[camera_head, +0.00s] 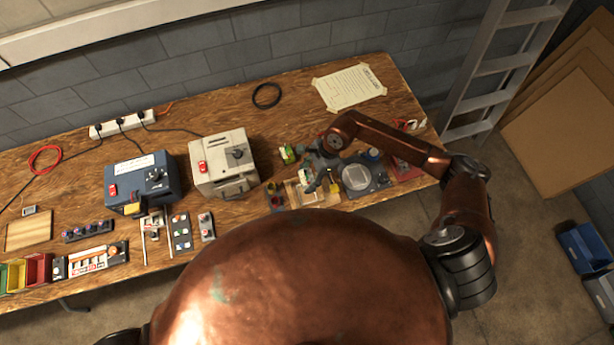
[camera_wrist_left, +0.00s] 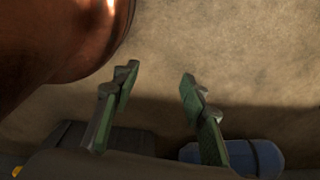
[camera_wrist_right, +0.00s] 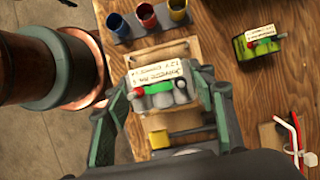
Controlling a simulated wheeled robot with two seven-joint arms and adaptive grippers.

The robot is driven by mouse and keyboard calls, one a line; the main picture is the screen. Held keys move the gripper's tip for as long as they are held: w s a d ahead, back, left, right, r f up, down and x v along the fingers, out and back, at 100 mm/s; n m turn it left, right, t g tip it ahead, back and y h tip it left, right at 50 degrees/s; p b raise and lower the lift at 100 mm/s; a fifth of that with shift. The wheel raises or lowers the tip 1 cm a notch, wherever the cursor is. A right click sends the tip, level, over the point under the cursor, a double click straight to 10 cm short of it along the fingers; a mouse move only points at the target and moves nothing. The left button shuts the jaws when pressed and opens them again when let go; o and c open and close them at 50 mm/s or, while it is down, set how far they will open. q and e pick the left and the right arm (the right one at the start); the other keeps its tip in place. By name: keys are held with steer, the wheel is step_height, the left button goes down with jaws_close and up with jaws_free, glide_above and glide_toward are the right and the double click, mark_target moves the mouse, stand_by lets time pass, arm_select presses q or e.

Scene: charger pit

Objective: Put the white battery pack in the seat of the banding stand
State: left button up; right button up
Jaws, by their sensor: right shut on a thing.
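My right gripper (camera_wrist_right: 163,103) is shut on a white battery pack (camera_wrist_right: 160,77) with a written label, a green part, and red and dark terminals. The gripper (camera_head: 318,174) holds it over the front right of the workbench. A pale wooden frame (camera_wrist_right: 188,48), which may be the banding stand, lies below and behind the pack. The frame also shows in the head view (camera_head: 293,196). The pack and fingers hide part of it, so I cannot see the seat clearly. My left gripper (camera_wrist_left: 158,88) is open and empty above the floor, outside the head view.
A green labelled pack (camera_wrist_right: 260,44) lies right of the held one. A rack of coloured cups (camera_wrist_right: 147,20) stands beyond the frame. A round grey device (camera_head: 357,177) stands close on the right. Grey (camera_head: 223,163) and blue (camera_head: 143,182) boxes stand left.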

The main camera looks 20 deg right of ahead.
steer(key=b, duration=0.3)
glide_above(303, 195)
steer(key=d, duration=0.2)
steer(key=f, duration=0.5)
steer(key=shift+a+f, duration=0.1)
steer(key=shift+a, duration=0.15)
steer(key=shift+f, duration=0.25)
arm_select(q)
steer(key=f, duration=0.1)
steer(key=s+f, duration=0.1)
steer(key=f, duration=0.1)
steer(key=shift+s+f, duration=0.35)
steer(key=shift+s, duration=0.05)
arm_select(e)
steer(key=shift+r, duration=0.1)
arm_select(q)
steer(key=shift+s+f+b, duration=0.15)
steer(key=shift+f+b, duration=0.1)
steer(key=shift+b, duration=0.15)
arm_select(e)
steer(key=shift+a, duration=0.1)
arm_select(q)
steer(key=shift+s+f+b, duration=0.2)
steer(key=shift+f+b, duration=0.85)
steer(key=shift+s+f+b, duration=0.2)
steer(key=shift+f+b, duration=0.85)
arm_select(e)
steer(key=shift+f, duration=2.5)
steer(key=o, duration=1.6)
steer(key=shift+r, duration=0.1)
